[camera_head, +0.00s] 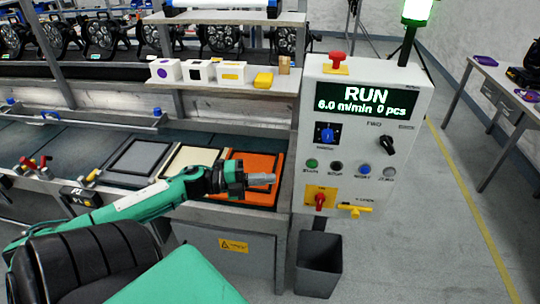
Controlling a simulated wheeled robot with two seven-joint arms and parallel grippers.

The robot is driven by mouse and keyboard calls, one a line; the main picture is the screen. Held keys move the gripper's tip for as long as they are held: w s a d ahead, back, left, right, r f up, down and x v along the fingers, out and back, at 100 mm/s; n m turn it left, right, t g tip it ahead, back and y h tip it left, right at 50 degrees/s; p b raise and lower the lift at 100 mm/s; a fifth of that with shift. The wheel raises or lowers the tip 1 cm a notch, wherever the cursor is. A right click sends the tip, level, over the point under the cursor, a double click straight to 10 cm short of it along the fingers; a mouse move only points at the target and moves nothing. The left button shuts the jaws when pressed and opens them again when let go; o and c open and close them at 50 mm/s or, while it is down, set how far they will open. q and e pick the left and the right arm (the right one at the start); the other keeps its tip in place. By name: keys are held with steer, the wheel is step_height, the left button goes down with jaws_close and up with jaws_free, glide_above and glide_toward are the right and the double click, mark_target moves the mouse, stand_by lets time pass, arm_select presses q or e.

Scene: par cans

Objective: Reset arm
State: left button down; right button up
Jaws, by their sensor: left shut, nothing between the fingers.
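My left arm, green and black, comes in from the lower left. Its gripper (262,180) is shut and empty, pointing right over the orange tray (265,162) at the right end of the bench. The tip stops a little left of the control cabinet (312,130) and looks apart from it, though the depth between them is hard to tell. My right gripper is out of view.
The cabinet carries a lit RUN display (366,101), buttons and a red knob (337,57). A cream tray (193,160) lies left of the orange one. A grey bin (319,268) stands below. Open floor lies right, before a side table (500,82).

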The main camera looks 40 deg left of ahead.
arm_select(q)
steer(key=shift+f, duration=0.1)
stand_by(0.7)
steer(key=a+f+n+t+y, duration=0.1)
steer(key=a+f+n+y, duration=0.4)
steer(key=f, duration=0.5)
steer(key=a+f+n+t+y, duration=0.1)
steer(key=a+f+n+y, duration=0.4)
steer(key=f, duration=0.6)
steer(key=s+f+n+g+y, duration=0.1)
steer(key=s+f+n, duration=0.3)
steer(key=f, duration=0.5)
steer(key=s+f+n+g+y, duration=0.1)
steer(key=s+f+n+g, duration=0.15)
steer(key=f, duration=0.55)
steer(key=s+d+f+n+g+y, duration=0.1)
steer(key=s+d+f+n+g, duration=0.25)
steer(key=s+d+f, duration=0.7)
steer(key=s+d+f+n+g, duration=0.35)
steer(key=s+d+f, duration=0.25)
steer(key=s+f, duration=0.8)
steer(key=s+d+f+g, duration=0.3)
steer(key=s+d+f, duration=0.1)
steer(key=s+d, duration=0.4)
steer(key=shift+d+f+n+g+h, duration=0.2)
steer(key=shift+d+n+g+h, duration=0.15)
steer(key=shift+d+h, duration=0.1)
